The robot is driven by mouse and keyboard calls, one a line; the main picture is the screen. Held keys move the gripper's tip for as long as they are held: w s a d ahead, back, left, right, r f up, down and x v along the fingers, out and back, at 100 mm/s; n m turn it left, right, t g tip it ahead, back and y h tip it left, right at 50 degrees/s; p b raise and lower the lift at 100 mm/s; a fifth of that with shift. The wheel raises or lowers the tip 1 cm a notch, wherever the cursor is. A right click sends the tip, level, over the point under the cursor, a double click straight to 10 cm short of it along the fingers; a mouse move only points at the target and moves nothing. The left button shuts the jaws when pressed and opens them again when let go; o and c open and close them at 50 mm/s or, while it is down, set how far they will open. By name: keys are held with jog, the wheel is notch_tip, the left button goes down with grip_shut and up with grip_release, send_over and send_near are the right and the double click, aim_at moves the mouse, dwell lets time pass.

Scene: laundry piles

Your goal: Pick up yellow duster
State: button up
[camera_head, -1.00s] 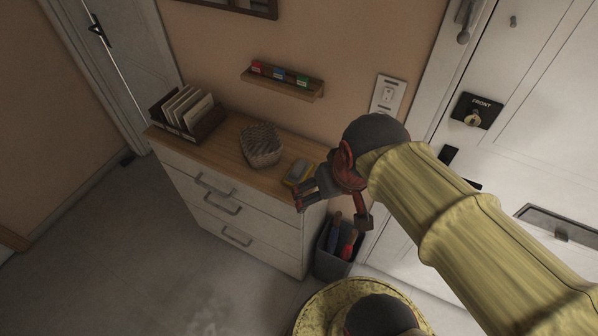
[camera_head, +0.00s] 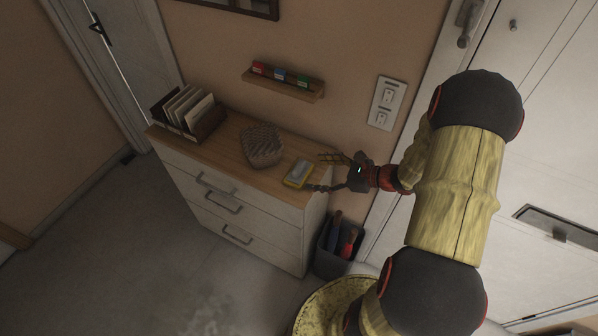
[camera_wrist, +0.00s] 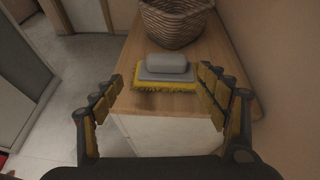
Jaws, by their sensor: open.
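The yellow duster (camera_head: 291,182) lies flat near the right end of the wooden cabinet top, with a grey block on it. In the wrist view the duster (camera_wrist: 150,88) shows a shaggy yellow fringe under a grey plate and a rounded grey block (camera_wrist: 167,64). My gripper (camera_head: 325,172) is open and empty, just right of the duster in the head view. In the wrist view my gripper's fingers (camera_wrist: 162,90) stand apart on either side of the duster, with the duster a little beyond them. I see no contact.
A woven basket (camera_head: 261,145) stands behind the duster on the white drawer cabinet (camera_head: 217,204). A card holder (camera_head: 186,118) is at the cabinet's far left. A small wall shelf (camera_head: 283,83) hangs above. A grey bin (camera_head: 335,262) stands at the cabinet's right end.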

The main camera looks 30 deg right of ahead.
aim_at(300, 166)
jog(key=shift+w+d+r+m+t, duration=0.2)
jog(key=shift+w+r+m+t, duration=0.1)
jog(key=shift+w+r+m, duration=0.25)
jog(key=b+x, duration=0.1)
jog(key=x, duration=0.6)
jog(key=shift+w+a+f+b, duration=0.15)
jog(key=shift+a+f+b, duration=0.05)
jog(key=shift+b, duration=0.1)
jog(key=shift+c, duration=0.7)
jog(key=c, duration=1.1)
